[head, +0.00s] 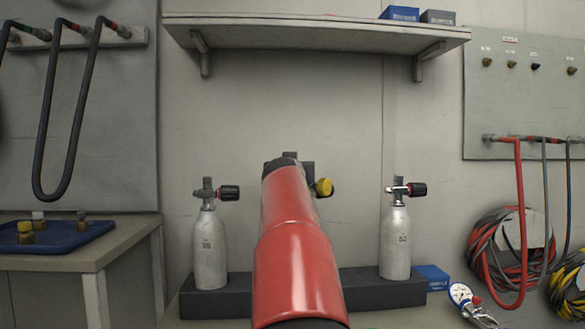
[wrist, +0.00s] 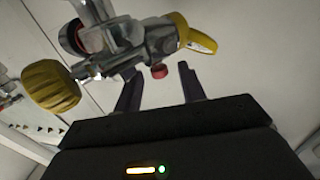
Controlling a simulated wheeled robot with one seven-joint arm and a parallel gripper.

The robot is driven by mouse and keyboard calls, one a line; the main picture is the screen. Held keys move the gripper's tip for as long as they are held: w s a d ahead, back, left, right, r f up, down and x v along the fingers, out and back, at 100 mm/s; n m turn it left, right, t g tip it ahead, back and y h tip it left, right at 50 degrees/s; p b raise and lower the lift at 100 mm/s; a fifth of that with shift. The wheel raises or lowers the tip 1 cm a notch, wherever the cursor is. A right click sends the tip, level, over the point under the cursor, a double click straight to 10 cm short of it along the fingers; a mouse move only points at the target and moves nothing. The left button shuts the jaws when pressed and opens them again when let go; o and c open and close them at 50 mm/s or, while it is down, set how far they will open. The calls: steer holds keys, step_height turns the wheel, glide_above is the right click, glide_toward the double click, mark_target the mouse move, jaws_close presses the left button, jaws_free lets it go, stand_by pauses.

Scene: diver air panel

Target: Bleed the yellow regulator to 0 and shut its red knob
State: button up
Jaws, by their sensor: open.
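In the wrist view a metal regulator (wrist: 128,42) has a ribbed yellow knob (wrist: 50,87) at its left and a yellow part (wrist: 194,34) at its upper right. A small red knob (wrist: 159,71) hangs from its underside. My gripper (wrist: 158,75) is open and empty, with its two dark fingers pointing up toward the regulator. The red knob appears between the fingertips; I cannot tell whether it is at their depth. In the head view the yellow knob (head: 323,187) shows just right of my arm, which hides most of the regulator. No pressure reading is visible on the regulator.
Silver cylinders with black-knobbed valves stand left (head: 210,250) and right (head: 396,240) on a dark base (head: 365,292). A shelf (head: 310,35) hangs above. A gauge (head: 462,295) lies at lower right near coiled hoses (head: 490,245). A blue tray (head: 65,238) holds fittings at left.

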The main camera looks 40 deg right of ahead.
jaws_close()
steer(key=shift+w+f+m+g+h+b, duration=0.2)
steer(key=shift+f+m+g+h+b, duration=0.15)
steer(key=shift+b, duration=0.8)
steer(key=shift+a+r+m+g+h+b, duration=0.2)
steer(key=shift+m+g+h+b, duration=0.2)
steer(key=shift+g+b, duration=0.4)
steer(key=shift+d+r, duration=0.1)
steer(key=shift+r, duration=0.05)
jaws_free()
